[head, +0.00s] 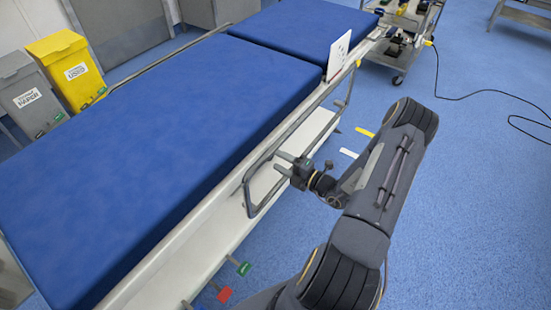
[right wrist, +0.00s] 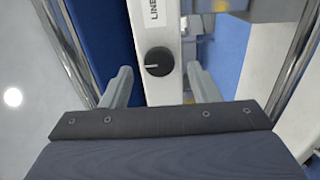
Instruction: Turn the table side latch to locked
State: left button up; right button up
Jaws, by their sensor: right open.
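The side latch looks to be a round black knob (right wrist: 158,61) with a white pointer line, set on the white side rail of the operating table in the right wrist view. Its line points to the left. My right gripper (right wrist: 160,76) is open, with one grey finger on each side of the knob and gaps showing between. In the head view my right gripper (head: 283,162) is at the table's near side rail, and the knob cannot be made out there. The blue-topped table (head: 170,130) runs diagonally. My left gripper is not in view.
A metal side rail (head: 262,158) loops beside my right gripper. A white card (head: 338,55) stands at the table edge. A yellow bin (head: 72,68) and a grey bin (head: 30,98) stand at the left. A cart (head: 398,48) stands at the back. Floor at the right is mostly free, with a black cable.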

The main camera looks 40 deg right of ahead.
jog(key=v, duration=0.5)
jog(key=shift+s, duration=0.15)
dwell(0.3)
